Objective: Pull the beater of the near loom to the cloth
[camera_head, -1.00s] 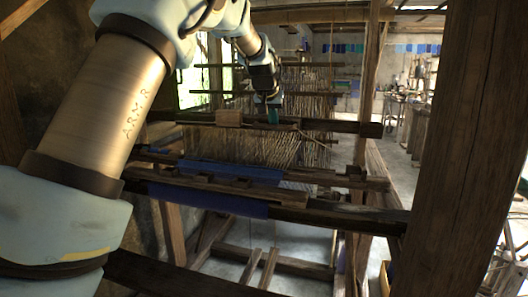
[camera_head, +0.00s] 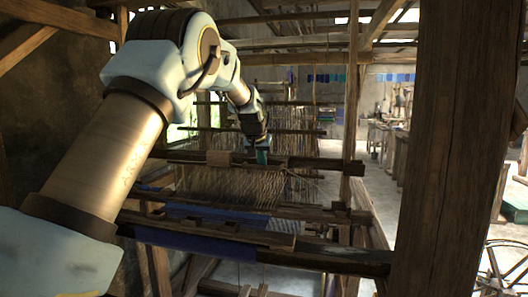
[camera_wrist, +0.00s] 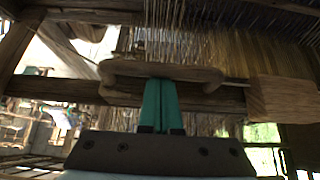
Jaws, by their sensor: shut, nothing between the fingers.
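The near loom's beater appears to be the dark horizontal bar (camera_head: 312,163) with a pale wooden block (camera_head: 220,158) on it, standing behind the cloth. Pale warp threads (camera_head: 235,187) span the gap between bar and cloth. Blue cloth (camera_head: 190,243) wraps the front beam. My gripper (camera_head: 262,157) points down at the bar, right of the block. In the wrist view its teal fingers (camera_wrist: 161,105) are together and empty, overlapping the bar (camera_wrist: 60,88) below a curved wooden piece (camera_wrist: 160,72). The block (camera_wrist: 285,97) is at right. I cannot tell whether the fingers touch the bar.
A thick wooden post (camera_head: 455,150) stands close at right. The front beam (camera_head: 325,256) crosses below my arm. Another upright post (camera_head: 351,95) stands beyond the near loom. Open floor (camera_head: 395,215) shows between the posts.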

